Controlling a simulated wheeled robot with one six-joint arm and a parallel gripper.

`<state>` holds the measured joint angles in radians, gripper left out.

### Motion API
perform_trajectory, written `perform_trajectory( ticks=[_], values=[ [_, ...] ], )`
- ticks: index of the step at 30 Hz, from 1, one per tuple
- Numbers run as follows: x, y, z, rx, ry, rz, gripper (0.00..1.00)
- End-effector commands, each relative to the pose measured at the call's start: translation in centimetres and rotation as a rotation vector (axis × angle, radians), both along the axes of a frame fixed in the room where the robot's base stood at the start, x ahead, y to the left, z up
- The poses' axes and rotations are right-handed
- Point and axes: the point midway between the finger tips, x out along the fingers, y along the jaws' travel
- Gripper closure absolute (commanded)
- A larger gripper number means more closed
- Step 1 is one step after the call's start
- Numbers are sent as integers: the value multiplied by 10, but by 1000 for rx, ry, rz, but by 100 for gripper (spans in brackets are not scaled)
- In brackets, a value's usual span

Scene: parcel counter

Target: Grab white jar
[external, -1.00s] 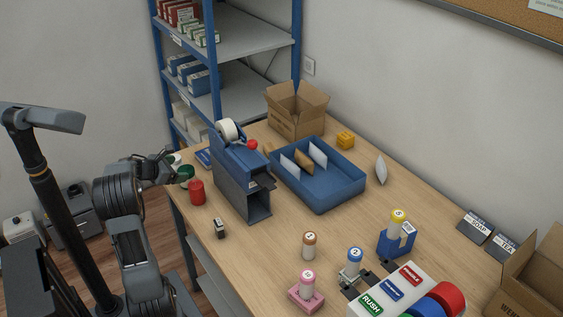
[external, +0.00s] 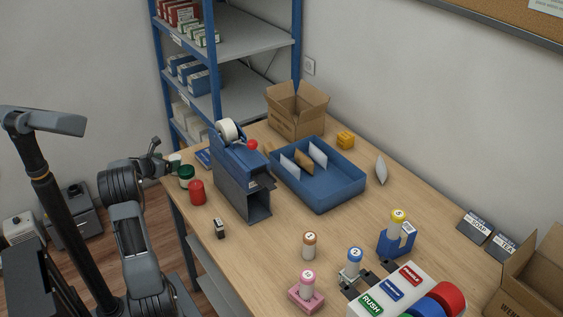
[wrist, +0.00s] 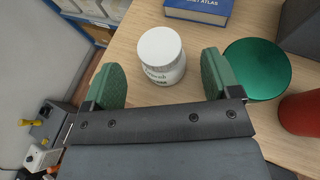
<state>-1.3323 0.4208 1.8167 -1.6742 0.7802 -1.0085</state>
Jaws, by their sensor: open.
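The white jar (wrist: 162,52) stands upright on the table, with a white lid and a printed label. In the external view only a bit of the white jar (external: 175,158) shows, beyond my gripper (external: 165,165). In the wrist view my gripper (wrist: 162,76) is open, with its green pads apart on the left and right of the jar. The jar sits mostly ahead of the pads, in line with the gap. I cannot tell whether either pad touches it.
A green-lidded jar (wrist: 257,68) stands close beside the right pad, with a red jar (wrist: 301,112) beyond it. A blue book (wrist: 199,9) lies behind the white jar. The table's edge is close on the left.

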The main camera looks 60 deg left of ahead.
Motion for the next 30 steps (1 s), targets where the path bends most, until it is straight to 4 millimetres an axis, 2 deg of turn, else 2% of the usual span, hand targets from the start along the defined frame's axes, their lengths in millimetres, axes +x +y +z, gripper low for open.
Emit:
perform_trajectory(
  ticks=[10, 21, 30],
  values=[
    [35, 18, -17, -1, 0, -3, 17],
    [41, 22, -19, 0, 0, -1, 17],
    [41, 22, -19, 0, 0, -1, 46]
  ],
)
